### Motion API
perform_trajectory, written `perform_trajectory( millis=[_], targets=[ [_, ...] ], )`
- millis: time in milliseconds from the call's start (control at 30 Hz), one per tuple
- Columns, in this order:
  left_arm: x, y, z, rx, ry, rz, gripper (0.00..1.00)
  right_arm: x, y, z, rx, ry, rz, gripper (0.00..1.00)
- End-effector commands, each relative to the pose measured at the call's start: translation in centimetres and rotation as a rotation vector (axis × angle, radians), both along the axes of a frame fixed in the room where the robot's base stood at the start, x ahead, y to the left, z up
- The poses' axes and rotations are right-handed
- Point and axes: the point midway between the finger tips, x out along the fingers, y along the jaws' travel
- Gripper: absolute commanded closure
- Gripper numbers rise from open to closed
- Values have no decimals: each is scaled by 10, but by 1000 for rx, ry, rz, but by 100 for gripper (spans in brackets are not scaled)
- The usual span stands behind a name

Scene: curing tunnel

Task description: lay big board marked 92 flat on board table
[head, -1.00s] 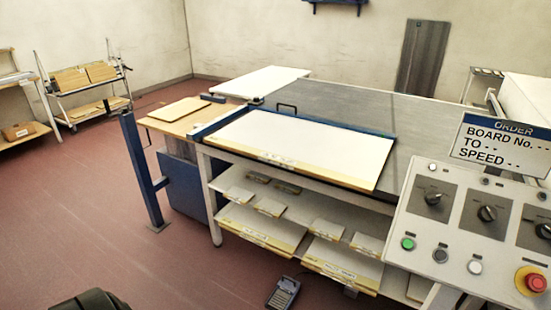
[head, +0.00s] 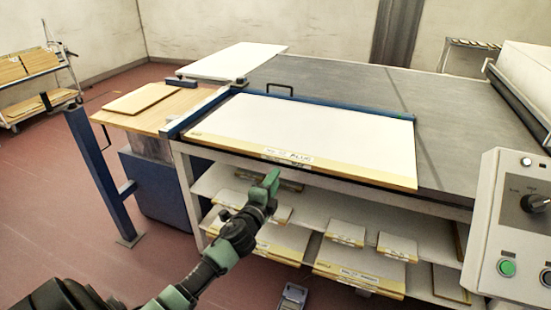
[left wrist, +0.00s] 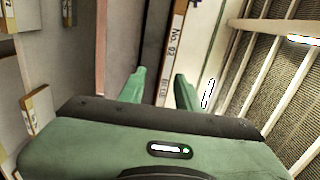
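The big white board (head: 310,132) lies flat on the front of the grey-topped table, with its tan front edge and a label facing me. In the left wrist view the board's labelled edge (left wrist: 174,42) reads No. 92 and BLUE. My left gripper (head: 268,187) is just in front of and below that edge in the head view. My right gripper is not in view.
Blue rails (head: 205,113) run along the board's left and back sides. A wooden table (head: 110,117) with a tan board (head: 140,98) stands left, behind a blue post (head: 95,165). Several boards lie on shelves below. A control panel (head: 515,225) is at right.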

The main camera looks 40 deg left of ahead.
Motion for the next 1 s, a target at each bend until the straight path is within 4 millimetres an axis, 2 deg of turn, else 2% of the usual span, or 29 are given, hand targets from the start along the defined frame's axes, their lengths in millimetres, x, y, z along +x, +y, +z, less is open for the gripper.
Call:
perform_trajectory(
  millis=[67, 167, 467, 700, 1000],
  targets=[
    [2, 0, 8, 16, -16, -2, 66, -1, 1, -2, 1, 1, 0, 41],
    [8, 1, 10, 20, -18, -2, 66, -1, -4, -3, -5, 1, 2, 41],
    [46, 11, 9, 18, -17, -1, 66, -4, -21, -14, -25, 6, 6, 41],
    [78, 19, 8, 16, -17, -1, 66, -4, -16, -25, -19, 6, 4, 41],
    [97, 23, 8, 17, -14, -1, 66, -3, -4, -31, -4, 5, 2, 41]
  ],
)
